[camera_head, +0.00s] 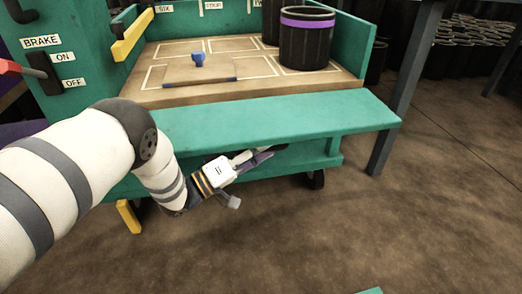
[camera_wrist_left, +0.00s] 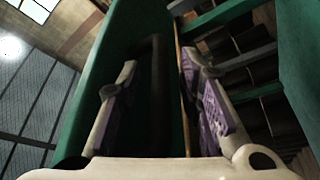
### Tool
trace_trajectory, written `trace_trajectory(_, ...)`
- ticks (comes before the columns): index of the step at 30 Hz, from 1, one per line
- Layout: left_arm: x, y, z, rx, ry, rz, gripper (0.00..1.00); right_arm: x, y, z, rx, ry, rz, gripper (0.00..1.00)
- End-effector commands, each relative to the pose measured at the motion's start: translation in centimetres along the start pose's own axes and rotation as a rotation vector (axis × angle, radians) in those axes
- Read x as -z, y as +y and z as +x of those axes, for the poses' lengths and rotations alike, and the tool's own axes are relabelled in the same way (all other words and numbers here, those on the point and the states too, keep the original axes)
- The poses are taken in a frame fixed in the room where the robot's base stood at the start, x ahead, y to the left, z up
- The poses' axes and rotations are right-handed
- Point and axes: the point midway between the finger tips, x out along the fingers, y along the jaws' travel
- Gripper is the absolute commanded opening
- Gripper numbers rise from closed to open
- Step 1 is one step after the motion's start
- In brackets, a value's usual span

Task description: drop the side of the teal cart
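The teal cart fills the upper left of the head view. Its front side panel (camera_head: 270,118) shows as a broad teal slab in front of the wooden deck (camera_head: 190,95), at about deck level. My left gripper (camera_head: 262,155) is below the slab's front edge, by the cart's lower frame. In the left wrist view its purple-padded fingers (camera_wrist_left: 165,108) are apart, with a teal panel (camera_wrist_left: 110,70) and a dark upright bar (camera_wrist_left: 160,90) beyond or between them. I cannot tell whether they touch. My right gripper is not in view.
The brake lever (camera_head: 45,75) and a yellow bar (camera_head: 132,35) are at left. A table leg (camera_head: 400,90) stands at right. The floor in front is mostly clear.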

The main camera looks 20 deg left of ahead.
Motion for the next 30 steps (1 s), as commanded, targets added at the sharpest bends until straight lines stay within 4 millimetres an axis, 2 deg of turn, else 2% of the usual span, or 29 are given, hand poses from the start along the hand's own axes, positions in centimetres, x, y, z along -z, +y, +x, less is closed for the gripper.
trace_trajectory(1,0.0,0.0,0.0,0.000,0.000,0.000,0.33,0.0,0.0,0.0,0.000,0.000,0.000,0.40)
trace_trajectory(2,0.0,0.0,0.0,0.000,0.000,0.000,0.28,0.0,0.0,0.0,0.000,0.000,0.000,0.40)
trace_trajectory(6,0.0,0.0,0.0,0.000,0.000,0.000,0.00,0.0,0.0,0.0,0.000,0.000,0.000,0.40)
trace_trajectory(13,0.1,0.3,0.0,0.003,0.000,-0.010,0.00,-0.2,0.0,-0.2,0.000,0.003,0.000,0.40)
trace_trajectory(18,1.0,2.7,0.4,0.040,0.002,-0.111,0.00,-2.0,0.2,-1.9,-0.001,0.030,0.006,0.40)
trace_trajectory(20,1.2,3.1,0.4,0.055,0.001,-0.146,0.00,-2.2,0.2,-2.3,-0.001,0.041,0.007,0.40)
trace_trajectory(30,0.8,2.7,0.3,0.074,-0.001,-0.183,0.00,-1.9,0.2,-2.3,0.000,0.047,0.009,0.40)
